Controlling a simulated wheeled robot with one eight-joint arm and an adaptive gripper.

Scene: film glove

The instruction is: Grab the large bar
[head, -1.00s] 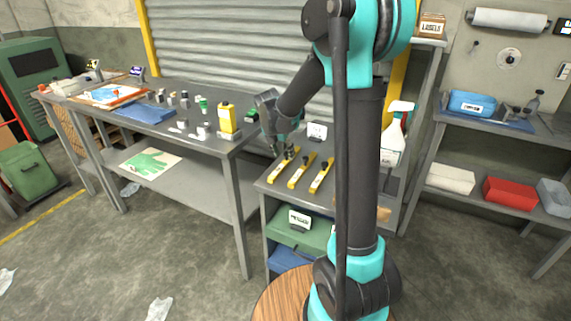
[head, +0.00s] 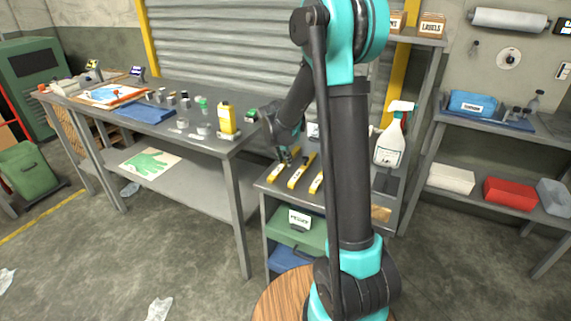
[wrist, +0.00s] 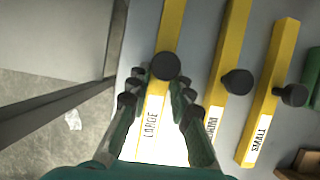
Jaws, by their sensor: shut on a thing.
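The large bar is yellow with a white label reading LARGE and a dark round knob; in the wrist view the bar (wrist: 173,25) runs between my fingers. It is the leftmost of three bars on the grey cart top, and its near end (head: 275,174) shows in the head view. My gripper (wrist: 164,88) is shut on the large bar around its knob area; the exact contact is partly hidden. In the head view my gripper (head: 286,155) is low over the bar's far end, which it hides.
The middle bar (wrist: 231,45) and the small bar (wrist: 270,75), each with a dark knob, lie close to the right. A spray bottle (head: 390,145) stands on the cart's right side. A workbench (head: 215,145) with small items stands to the left.

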